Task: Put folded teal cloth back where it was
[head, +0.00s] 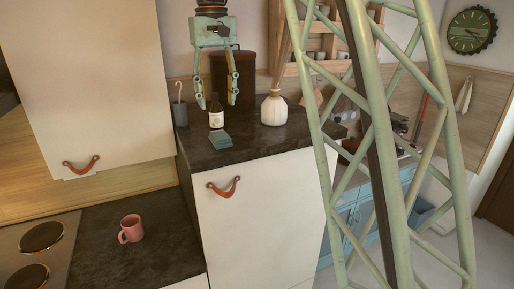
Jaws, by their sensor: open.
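The folded teal cloth (221,140) lies flat on the dark top of the tall counter (242,149), near its front left part. My gripper (217,103) hangs from above, pointing down, with its two fingers apart and nothing between them that I can make out. It appears above and behind the cloth in the picture, apart from it. The fingertips overlap a small dark bottle (216,119) with a pale label; I cannot tell how close they are to it.
A grey holder (180,115) stands left of the bottle, a white vase (274,110) right, a dark brown canister (246,75) behind. A pink mug (131,229) stands on the lower counter beside the hob (38,250). My green lattice column blocks the right side.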

